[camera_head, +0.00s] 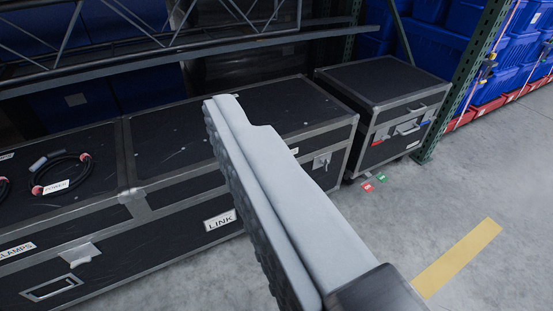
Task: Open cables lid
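No lid with a readable "CABLES" label shows. A long black case labelled LINK (218,222) has its lid (285,106) shut. To its left, a black case labelled CLAMPS (18,250) also has its lid down, with a coiled black cable (82,158) tagged POWER lying on it. A smaller black case (385,80) stands shut at the upper right. My gripper (222,108) reaches up across the middle of the picture, in front of the LINK case and hiding part of it. Only one light grey finger with a ribbed dark side can be made out, with nothing seen held.
A metal truss (150,45) and a shelf beam run above and behind the cases. Blue totes (440,45) stand on racking at the upper right beside a green post. The right floor is clear, with a yellow stripe (458,258).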

